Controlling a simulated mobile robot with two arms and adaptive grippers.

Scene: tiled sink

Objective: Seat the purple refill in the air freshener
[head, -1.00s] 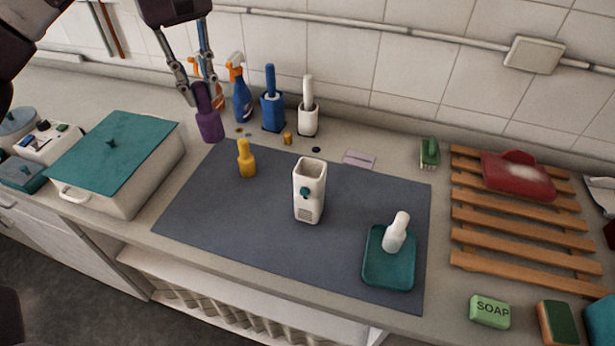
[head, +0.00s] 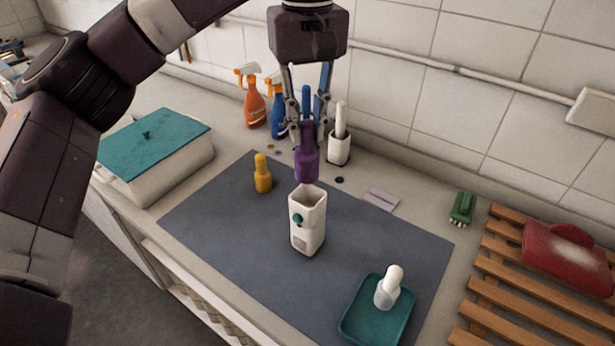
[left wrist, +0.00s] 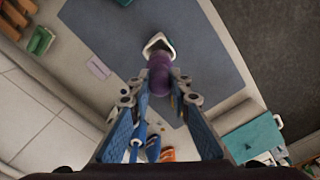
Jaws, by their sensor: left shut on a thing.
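The purple refill (head: 307,166) is a bottle with a narrower neck, held upright by my left gripper (head: 308,138). The gripper is shut on its neck. In the head view the refill's lower end shows just above the opening of the white air freshener (head: 308,222), which stands upright on the grey mat. In the left wrist view the refill (left wrist: 160,75) overlaps the near part of the air freshener's opening (left wrist: 157,44); the left gripper's fingers (left wrist: 160,95) are on either side of it. I cannot tell the exact gap. My right gripper is not in view.
A yellow refill bottle (head: 262,176) stands on the mat (head: 225,215) to the left. A white bottle (head: 388,287) sits in a teal tray (head: 352,330) at the front right. Spray bottles and brush holders stand behind. A wooden rack (head: 510,280) is at right.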

